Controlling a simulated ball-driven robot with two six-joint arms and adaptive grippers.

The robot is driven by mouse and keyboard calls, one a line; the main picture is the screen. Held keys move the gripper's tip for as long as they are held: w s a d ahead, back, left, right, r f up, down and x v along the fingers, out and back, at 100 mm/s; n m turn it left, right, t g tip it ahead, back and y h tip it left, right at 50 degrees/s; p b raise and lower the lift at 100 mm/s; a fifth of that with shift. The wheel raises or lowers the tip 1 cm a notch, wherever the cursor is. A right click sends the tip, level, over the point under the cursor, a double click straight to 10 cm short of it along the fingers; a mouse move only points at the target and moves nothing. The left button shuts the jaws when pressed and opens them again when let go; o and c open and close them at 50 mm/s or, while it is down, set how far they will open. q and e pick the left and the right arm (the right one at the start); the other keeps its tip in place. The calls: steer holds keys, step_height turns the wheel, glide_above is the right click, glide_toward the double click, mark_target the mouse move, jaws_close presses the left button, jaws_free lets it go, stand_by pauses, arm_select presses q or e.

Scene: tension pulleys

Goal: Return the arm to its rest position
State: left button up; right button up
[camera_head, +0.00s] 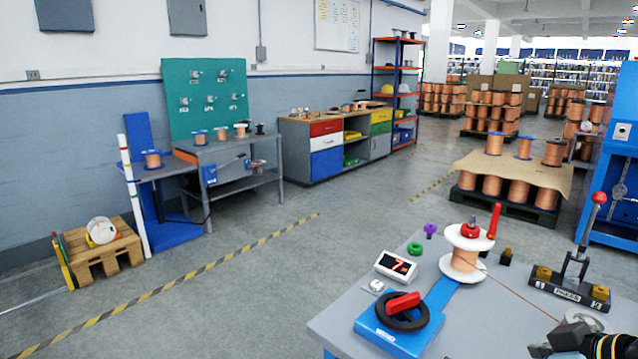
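Part of my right arm shows at the bottom right corner, with dark gripper parts (568,342) and a yellow band. It is over the right side of the grey workbench (335,322), close to a grey-white round pulley (590,319). The picture edge cuts it off, so I cannot tell whether the fingers are open or shut. My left gripper is not in view. A white-flanged spool of copper wire (466,258) stands upright on the bench. A thin reddish wire runs from it toward the lower right.
A blue base with a black handwheel (402,312), a small display (396,267) and a red-knobbed lever fixture (570,286) stand on the bench. Open floor lies to the left, with a wooden pallet (125,258) farther off.

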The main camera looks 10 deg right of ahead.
steer(key=s+a+r+m+g+h, duration=0.1)
steer(key=s+a+m+g+h, duration=0.1)
steer(key=s, duration=0.6)
steer(key=s+a+r+m+g+h, duration=0.1)
steer(key=s+a+r+g, duration=0.1)
steer(key=s, duration=0.6)
step_height(320, 180, down, 31)
steer(key=s+d+g+b, duration=0.2)
steer(key=b, duration=0.2)
arm_select(q)
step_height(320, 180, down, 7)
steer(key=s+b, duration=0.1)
steer(key=b, duration=0.2)
arm_select(e)
steer(key=s+d+f, duration=0.1)
steer(key=s+f, duration=1.7)
steer(key=shift+d+f+g, duration=0.25)
steer(key=shift+f+g, duration=0.15)
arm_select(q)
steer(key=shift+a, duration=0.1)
